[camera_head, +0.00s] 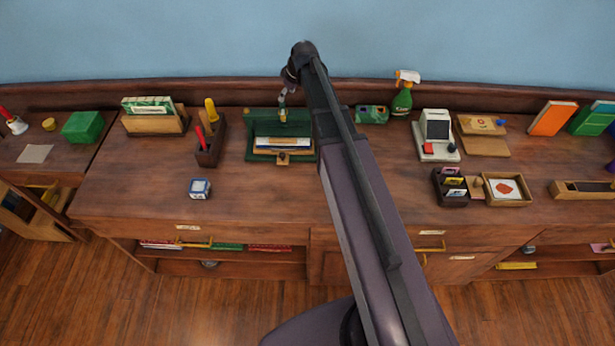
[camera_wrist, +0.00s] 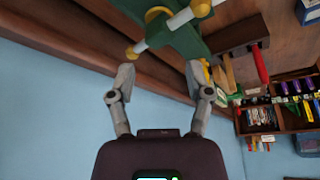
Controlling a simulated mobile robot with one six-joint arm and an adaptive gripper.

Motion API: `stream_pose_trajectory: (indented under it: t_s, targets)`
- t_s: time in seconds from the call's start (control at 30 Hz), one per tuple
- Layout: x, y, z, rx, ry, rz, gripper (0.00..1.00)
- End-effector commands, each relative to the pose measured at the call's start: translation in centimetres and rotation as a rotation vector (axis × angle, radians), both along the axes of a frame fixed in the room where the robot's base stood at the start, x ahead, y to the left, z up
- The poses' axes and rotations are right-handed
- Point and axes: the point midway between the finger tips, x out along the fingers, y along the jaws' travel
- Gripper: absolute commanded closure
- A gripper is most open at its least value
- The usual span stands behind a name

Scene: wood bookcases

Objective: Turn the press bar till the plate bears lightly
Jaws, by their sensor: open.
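The green book press (camera_head: 256,116) stands at the back of the desk. A flat stack with a blue and white top (camera_head: 282,142) lies in it, and a small wooden block (camera_head: 283,158) sits at its front. In the wrist view the press (camera_wrist: 182,38) is at the top, with its pale press bar (camera_wrist: 160,36) slanting across it and a tan knob (camera_wrist: 132,53) at the bar's near end. My gripper (camera_wrist: 159,74) is open and empty, its fingers spread below the bar. In the head view my gripper (camera_head: 284,97) is just above the press top. Whether the plate touches the stack is unclear.
A pen holder (camera_head: 210,150) stands left of the press and a green box (camera_head: 371,114) right of it. A spray bottle (camera_head: 403,98) is further right. A blue-white cube (camera_head: 200,188) sits forward on the desk. The front middle of the desk is clear.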

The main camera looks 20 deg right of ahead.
Motion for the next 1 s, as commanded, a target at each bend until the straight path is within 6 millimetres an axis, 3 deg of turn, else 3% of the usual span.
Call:
stream_pose_trajectory:
  t_s: [0.6, 0.9, 1.0]
  targets:
    - [-1.7, -1.2, 5.2, 0.000, 0.000, 0.000, 0.34]
    - [-2.2, -1.6, 6.7, 0.000, 0.000, 0.000, 0.34]
    - [-3.0, -1.4, 5.4, 0.000, 0.015, -0.016, 0.34]
